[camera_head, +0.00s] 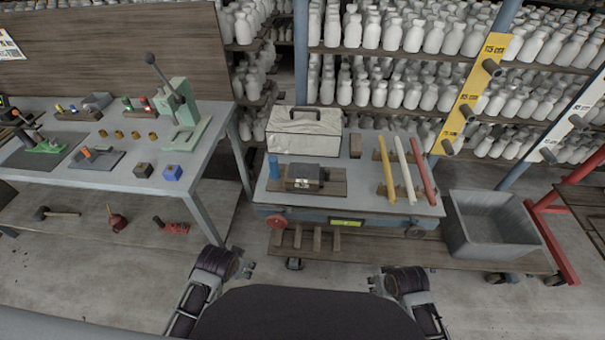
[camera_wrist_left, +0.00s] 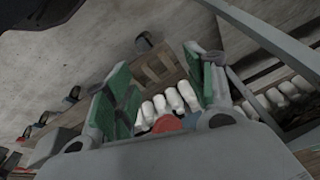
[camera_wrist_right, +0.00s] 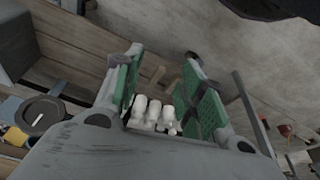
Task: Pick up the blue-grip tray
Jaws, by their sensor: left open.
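A brown wooden board or tray (camera_head: 338,186) lies on the grey work table at the centre of the head view, with a dark block (camera_head: 305,176) on it. A blue upright piece (camera_head: 273,167) stands at its left end; I cannot tell whether this is the tray's grip. My left gripper (camera_head: 246,268) is low in front of the table, open and empty; its green pads stand apart in the left wrist view (camera_wrist_left: 160,85). My right gripper (camera_head: 375,283) is also low in front, open and empty, its pads apart in the right wrist view (camera_wrist_right: 165,85).
A covered white box (camera_head: 304,135) stands behind the board. Yellow, white and red bars (camera_head: 403,168) lie to its right. A grey bin (camera_head: 492,222) stands right of the table. A bench (camera_head: 110,190) with tools is at left. Shelves of white bottles (camera_head: 400,60) fill the back.

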